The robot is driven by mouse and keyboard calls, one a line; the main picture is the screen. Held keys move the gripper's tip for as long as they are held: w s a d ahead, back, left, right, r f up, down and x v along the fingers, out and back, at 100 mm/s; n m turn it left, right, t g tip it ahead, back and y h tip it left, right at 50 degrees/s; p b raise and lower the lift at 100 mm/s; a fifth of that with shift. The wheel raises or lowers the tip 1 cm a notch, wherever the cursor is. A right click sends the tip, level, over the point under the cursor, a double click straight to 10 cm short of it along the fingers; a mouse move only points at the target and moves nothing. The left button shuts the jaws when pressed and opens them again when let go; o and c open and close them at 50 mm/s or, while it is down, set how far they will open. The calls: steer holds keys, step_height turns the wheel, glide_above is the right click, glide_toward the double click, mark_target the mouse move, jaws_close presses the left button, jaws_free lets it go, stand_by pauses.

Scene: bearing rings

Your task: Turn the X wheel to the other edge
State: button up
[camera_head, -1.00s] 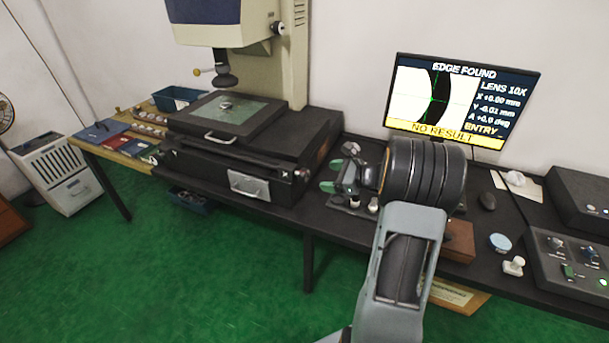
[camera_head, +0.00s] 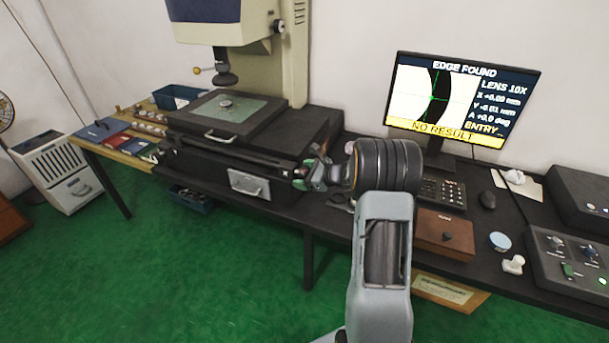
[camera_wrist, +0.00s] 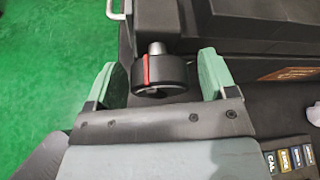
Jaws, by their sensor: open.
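The X wheel (camera_wrist: 159,75) is a black knob with a red stripe and a grey metal hub, on the dark side of the measuring machine (camera_head: 240,160). In the wrist view it lies between the two green fingers of my gripper (camera_wrist: 158,78), slightly beyond or level with their tips. The fingers are spread, with a gap on each side of the wheel. In the head view my gripper (camera_head: 305,175) is at the machine's right end and the wheel is mostly hidden behind it. The monitor (camera_head: 462,100) reads EDGE FOUND, X +0.00 mm, NO RESULT; the dark ring edge meets the green crosshair.
A bearing ring (camera_head: 226,104) lies on the glass stage.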

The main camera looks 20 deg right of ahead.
steer(key=shift+c, duration=0.2)
steer(key=c, duration=0.9)
steer(key=f+n+b, duration=0.1)
steer(key=b, duration=0.5)
steer(key=shift+f+n+t+h, duration=0.1)
steer(key=shift+n+t+h, duration=0.2)
steer(key=shift+t, duration=0.1)
steer(key=n+t+h+b, duration=0.1)
steer(key=n+t+b, duration=0.1)
steer(key=b, duration=1.3)
steer(key=shift+f+n, duration=0.1)
steer(key=shift+n, duration=0.8)
steer(key=n+t+b, duration=0.1)
steer(key=n+b, duration=0.2)
steer(key=b, duration=0.7)
steer(key=shift+r+t, duration=0.2)
steer(key=shift+t, duration=0.2)
steer(key=n+b, duration=0.1)
steer(key=b, duration=0.1)
steer(key=r+n+t+b, duration=0.1)
steer(key=b, duration=0.1)
steer(key=shift+b, duration=0.35)
steer(key=shift+n, duration=0.3)
steer(key=shift+d+r, duration=0.1)
